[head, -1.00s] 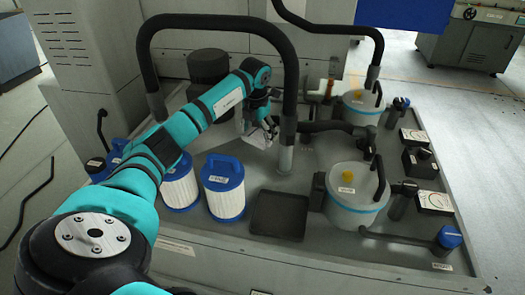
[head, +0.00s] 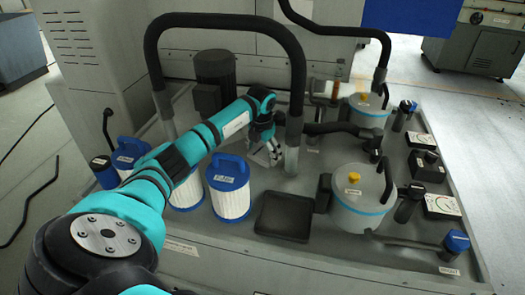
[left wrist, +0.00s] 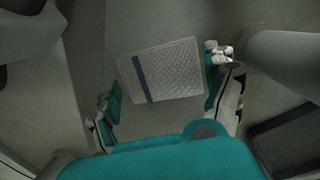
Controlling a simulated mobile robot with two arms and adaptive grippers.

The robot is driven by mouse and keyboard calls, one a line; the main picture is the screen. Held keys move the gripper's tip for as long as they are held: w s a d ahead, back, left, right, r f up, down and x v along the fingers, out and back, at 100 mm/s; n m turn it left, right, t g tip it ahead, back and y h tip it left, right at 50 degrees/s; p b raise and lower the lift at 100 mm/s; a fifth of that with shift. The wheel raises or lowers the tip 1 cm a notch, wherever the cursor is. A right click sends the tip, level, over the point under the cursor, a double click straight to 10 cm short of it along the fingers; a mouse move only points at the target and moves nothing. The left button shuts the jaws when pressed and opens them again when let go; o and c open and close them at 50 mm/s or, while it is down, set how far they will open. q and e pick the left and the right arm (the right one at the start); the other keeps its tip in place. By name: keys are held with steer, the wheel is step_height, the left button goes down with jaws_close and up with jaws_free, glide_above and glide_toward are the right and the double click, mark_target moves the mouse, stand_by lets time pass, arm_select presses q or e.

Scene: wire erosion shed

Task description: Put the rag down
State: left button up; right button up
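The rag (left wrist: 180,72) is a pale, textured, roughly rectangular cloth with a dark blue stripe near its left end. In the left wrist view it lies flat below my left gripper (left wrist: 164,92). The two fingers stand wide apart on either side of it, and none is visibly pinching it. In the head view my left gripper (head: 264,150) is low over the grey tray deck, beside the foot of the black hoop. There the rag is mostly hidden by the fingers. My right gripper is not in view.
The black hoop handle (head: 298,70) rises close beside my left gripper. Blue-handled white filters (head: 230,196) stand in front. A shallow black tray (head: 285,217) and a pot with a blue band (head: 358,200) stand front right. Some bare deck (head: 300,178) shows between them.

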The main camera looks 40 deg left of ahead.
mark_target(262, 157)
arm_select(q)
steer(key=shift+o, duration=0.9)
steer(key=shift+r, duration=0.2)
step_height(262, 157, up, 12)
steer(key=s+d+p, duration=0.1)
steer(key=shift+s+f+p, duration=0.15)
steer(key=shift+s+p, duration=0.15)
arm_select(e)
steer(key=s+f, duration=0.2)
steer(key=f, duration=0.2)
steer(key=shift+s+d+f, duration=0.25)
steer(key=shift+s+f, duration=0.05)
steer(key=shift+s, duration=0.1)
